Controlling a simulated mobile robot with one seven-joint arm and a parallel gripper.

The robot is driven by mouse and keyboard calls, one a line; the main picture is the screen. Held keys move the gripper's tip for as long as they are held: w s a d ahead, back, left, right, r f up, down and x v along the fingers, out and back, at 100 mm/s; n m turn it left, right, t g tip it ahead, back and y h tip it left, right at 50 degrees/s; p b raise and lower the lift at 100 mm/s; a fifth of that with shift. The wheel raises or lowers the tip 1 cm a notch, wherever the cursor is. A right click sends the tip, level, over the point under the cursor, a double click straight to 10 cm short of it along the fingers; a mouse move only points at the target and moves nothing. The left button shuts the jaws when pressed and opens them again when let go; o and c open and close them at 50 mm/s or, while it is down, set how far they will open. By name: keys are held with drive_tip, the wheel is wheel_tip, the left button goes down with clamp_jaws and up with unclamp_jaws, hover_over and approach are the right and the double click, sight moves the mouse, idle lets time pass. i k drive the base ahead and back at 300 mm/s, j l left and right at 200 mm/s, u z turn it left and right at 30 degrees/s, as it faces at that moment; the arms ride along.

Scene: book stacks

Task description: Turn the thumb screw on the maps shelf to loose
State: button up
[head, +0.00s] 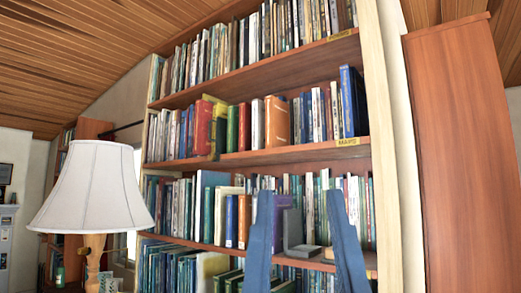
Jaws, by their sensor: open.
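The maps shelf (290,153) is a reddish wooden board in the bookcase, with a yellow label (348,142) reading MAPS at its right front edge. It holds a row of books that ends with blue volumes at the right. I cannot make out a thumb screw on it. My gripper (300,198) shows at the bottom, right of the middle, as two blue fingers pointing up. They are wide apart, and the gripper is open and empty. In the picture its tips are below the maps shelf, in front of the shelf under it.
A grey L-shaped piece (293,232) shows between my fingers, on the lower shelf. A lamp with a white shade (92,190) stands at the left. A pale upright (384,150) bounds the bookcase at right, with a tall reddish wooden panel (465,160) beyond it.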

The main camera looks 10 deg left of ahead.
sight(211, 156)
drive_tip(key=i+j, duration=0.85)
drive_tip(key=u, duration=0.05)
